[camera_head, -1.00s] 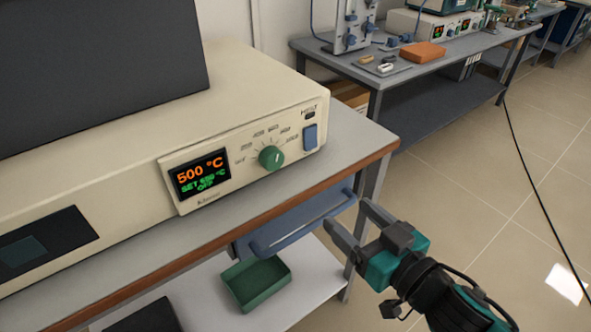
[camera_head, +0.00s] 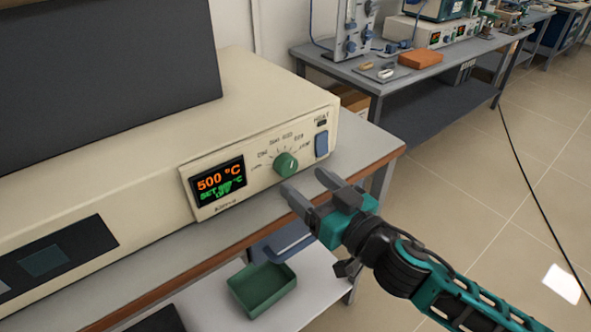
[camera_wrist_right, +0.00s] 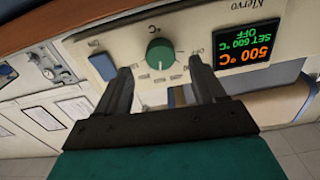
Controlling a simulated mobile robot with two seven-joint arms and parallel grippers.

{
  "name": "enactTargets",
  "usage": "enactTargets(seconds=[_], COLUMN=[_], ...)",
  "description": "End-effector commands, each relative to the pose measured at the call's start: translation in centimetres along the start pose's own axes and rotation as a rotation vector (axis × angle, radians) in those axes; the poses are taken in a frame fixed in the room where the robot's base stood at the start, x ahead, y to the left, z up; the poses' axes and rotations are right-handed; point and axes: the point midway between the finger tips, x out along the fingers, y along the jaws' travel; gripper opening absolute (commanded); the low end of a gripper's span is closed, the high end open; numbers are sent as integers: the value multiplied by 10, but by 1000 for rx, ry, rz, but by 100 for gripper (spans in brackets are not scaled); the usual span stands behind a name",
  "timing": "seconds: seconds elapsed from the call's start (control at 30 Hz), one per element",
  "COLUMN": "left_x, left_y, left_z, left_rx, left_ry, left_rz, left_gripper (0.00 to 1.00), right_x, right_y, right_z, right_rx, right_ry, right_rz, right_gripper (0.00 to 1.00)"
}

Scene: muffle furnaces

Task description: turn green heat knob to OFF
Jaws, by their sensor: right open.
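The green heat knob (camera_head: 286,164) is on the front panel of the cream furnace (camera_head: 262,96), to the right of the display (camera_head: 218,181). The display reads 500 °C in orange, with a green set line and OFF below it. My right gripper (camera_head: 304,186) is open and empty, just in front of and below the knob. In the right wrist view the knob (camera_wrist_right: 160,55) shows between and beyond the two fingers (camera_wrist_right: 162,78), apart from them, with its white pointer line visible. My left gripper is not in view.
A blue rocker switch (camera_head: 321,144) is right of the knob. The bench edge (camera_head: 210,252) runs below the panel.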

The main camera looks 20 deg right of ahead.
Motion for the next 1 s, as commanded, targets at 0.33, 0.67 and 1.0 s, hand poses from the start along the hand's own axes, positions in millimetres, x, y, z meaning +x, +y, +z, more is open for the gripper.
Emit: enactTargets(seconds=[0.33,0.67,1.0], left_x=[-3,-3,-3], left_y=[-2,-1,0], left_z=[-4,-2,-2], left_rx=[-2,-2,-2], left_ry=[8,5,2], left_rz=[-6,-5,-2], left_gripper=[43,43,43], right_x=[37,42,42], right_y=[0,0,0], right_z=[-1,0,0], right_rx=[0,1,1], right_ry=[1,-1,0], right_rz=[1,0,0], right_gripper=[69,69,44])
